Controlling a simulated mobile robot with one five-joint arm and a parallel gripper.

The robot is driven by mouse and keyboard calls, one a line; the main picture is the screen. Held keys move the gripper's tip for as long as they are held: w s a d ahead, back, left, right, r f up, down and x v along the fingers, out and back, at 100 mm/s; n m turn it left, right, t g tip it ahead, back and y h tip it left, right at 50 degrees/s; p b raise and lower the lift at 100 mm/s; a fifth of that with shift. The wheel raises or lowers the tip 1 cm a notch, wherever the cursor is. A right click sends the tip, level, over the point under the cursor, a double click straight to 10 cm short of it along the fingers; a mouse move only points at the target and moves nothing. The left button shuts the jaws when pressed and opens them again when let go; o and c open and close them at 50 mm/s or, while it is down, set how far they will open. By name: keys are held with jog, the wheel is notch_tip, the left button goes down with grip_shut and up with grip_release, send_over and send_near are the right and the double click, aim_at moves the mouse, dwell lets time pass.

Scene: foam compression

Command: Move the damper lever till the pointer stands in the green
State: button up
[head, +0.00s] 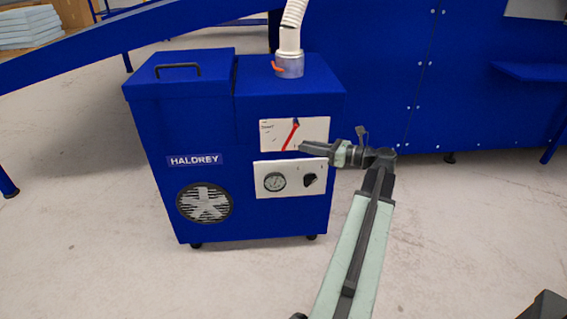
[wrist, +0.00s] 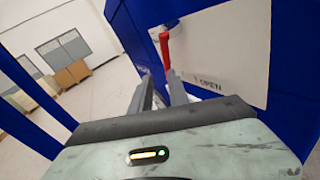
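The red damper lever (head: 290,137) hangs from a pivot on a white plate on the blue machine's front, its lower end tilted left. It also shows in the wrist view (wrist: 165,48), just beyond my fingertips. The plate (head: 314,130) reads OPEN in the wrist view (wrist: 233,70). The round dial (head: 275,182) is on a lower panel; its pointer and any green band are too small to read. My gripper (head: 302,147) is right of the lever's lower end, fingers pointing left. In the wrist view its fingers (wrist: 160,88) are apart with nothing between them. Contact with the lever cannot be told.
A black knob (head: 310,181) sits right of the dial. A white hose (head: 291,30) rises from a clear collar with a small orange tab (head: 278,67). A blue wall of machinery (head: 420,80) stands behind. The floor (head: 90,240) left of the machine is clear.

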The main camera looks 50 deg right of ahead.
aim_at(290, 138)
jog(key=shift+m+t, duration=0.4)
jog(key=shift+m, duration=0.2)
jog(key=x, duration=0.3)
jog(key=d+x, duration=0.1)
jog(key=x, duration=0.2)
jog(key=shift+w+d, duration=0.2)
grip_shut()
dwell(0.9)
